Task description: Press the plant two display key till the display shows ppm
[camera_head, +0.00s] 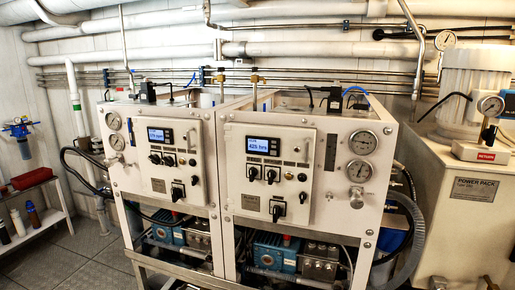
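Two white watermaker panels stand side by side. The right panel's lit blue display (263,146) reads what looks like "425 hrs". The left panel's lit display (156,135) is smaller in view and appears to read in ppm. Each display sits in a dark unit with small keys at its right side, too small to tell apart. Black switches (263,175) sit below the right display, and more switches (162,159) below the left one. I cannot read a label that says which panel is plant two. Neither of my grippers is in view.
Pressure gauges (361,143) sit right of the right panel, others (113,121) left of the left panel. A power pack cabinet (454,215) stands at the right, a shelf with bottles (35,218) at the far left. The space before the panels looks clear.

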